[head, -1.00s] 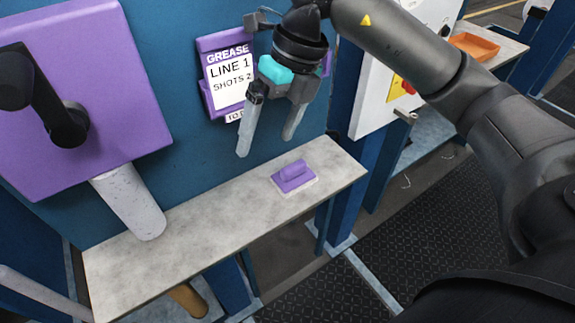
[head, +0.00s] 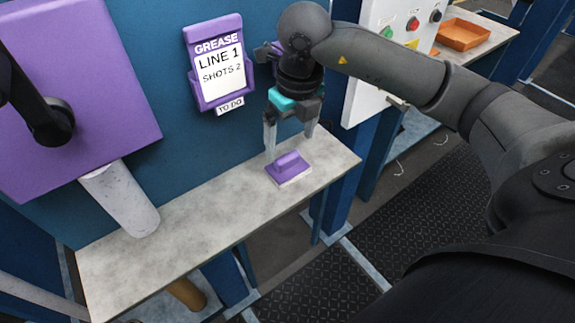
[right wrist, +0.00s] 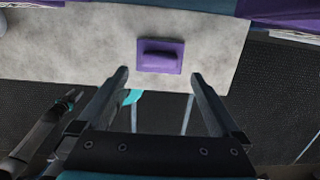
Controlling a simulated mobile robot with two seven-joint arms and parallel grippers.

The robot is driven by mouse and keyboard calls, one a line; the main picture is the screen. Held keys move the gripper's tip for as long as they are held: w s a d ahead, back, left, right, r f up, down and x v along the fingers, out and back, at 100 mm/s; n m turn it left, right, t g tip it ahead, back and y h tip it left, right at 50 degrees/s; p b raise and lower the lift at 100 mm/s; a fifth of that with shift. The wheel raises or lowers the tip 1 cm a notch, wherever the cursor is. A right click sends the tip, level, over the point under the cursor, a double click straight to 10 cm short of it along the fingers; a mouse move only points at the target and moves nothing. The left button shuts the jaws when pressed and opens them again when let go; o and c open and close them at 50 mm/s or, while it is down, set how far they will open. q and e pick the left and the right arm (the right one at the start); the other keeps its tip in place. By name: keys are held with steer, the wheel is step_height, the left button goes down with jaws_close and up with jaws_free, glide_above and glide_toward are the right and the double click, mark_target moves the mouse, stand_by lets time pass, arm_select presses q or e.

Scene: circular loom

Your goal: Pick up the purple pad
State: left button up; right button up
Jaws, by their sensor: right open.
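The purple pad (head: 288,167) lies on the grey shelf (head: 205,222), near its right end. It has a raised purple grip on top and a pale underside edge. My right gripper (head: 290,146) points down just above and behind the pad. Its fingers are apart with nothing between them. In the right wrist view the pad (right wrist: 160,55) lies beyond the fingertips of my right gripper (right wrist: 159,73), roughly centred between them.
A blue panel (head: 200,140) rises behind the shelf. It bears a purple box (head: 100,120) and a grease card holder (head: 217,65). A grey cylinder (head: 120,200) reaches down to the shelf at left. A white button panel (head: 385,50) and orange tray (head: 463,34) are at right.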

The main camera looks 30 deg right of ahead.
mark_target(288, 156)
steer(key=f, duration=0.5)
steer(key=shift+w, duration=0.4)
steer(key=shift+c, duration=0.4)
steer(key=c, duration=1.3)
steer(key=shift+o, duration=0.2)
steer(key=shift+r, duration=0.1)
